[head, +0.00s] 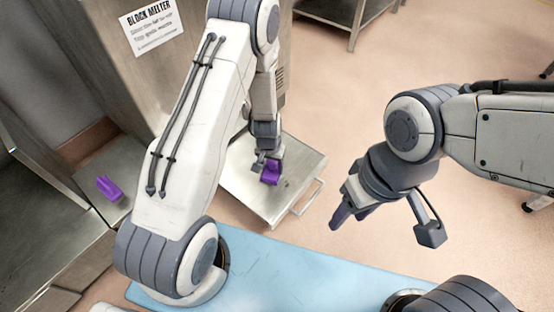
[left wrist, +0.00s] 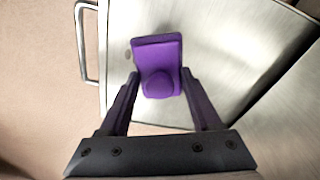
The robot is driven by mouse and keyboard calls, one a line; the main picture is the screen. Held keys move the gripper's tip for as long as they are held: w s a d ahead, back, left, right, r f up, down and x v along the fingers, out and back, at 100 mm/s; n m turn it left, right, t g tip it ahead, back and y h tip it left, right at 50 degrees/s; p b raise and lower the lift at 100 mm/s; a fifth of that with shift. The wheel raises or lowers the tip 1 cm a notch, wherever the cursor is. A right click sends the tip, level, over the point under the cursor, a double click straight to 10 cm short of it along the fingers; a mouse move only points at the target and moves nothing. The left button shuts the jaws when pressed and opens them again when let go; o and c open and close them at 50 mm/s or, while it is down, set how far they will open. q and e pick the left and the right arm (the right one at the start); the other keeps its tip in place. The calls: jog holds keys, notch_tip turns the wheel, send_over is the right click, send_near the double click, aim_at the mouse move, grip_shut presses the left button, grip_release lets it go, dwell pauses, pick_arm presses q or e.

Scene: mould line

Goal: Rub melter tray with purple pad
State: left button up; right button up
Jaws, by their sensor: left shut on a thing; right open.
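The purple pad (head: 270,173) is in my left gripper (head: 267,160), which is shut on it. In the left wrist view the pad (left wrist: 158,58) shows a flat block with a rounded knob between the fingers of the left gripper (left wrist: 160,88). The melter tray (head: 282,205) is a flat metal pan with a handle, pulled out from the block melter. The pad is over the tray; I cannot tell whether it touches. A small dark spot (left wrist: 128,55) shows beside the pad. My right gripper (head: 350,212) is open and empty, to the right of the tray.
The block melter (head: 110,60) is a metal cabinet with a printed sign (head: 150,25). Another purple block (head: 109,188) lies on a metal surface at the left. A blue mat (head: 285,275) lies in front. A metal table (head: 350,15) stands at the back. Floor at right is mostly clear.

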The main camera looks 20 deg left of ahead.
pick_arm(q)
jog(key=shift+r+p, duration=1.1)
jog(key=shift+r, duration=0.3)
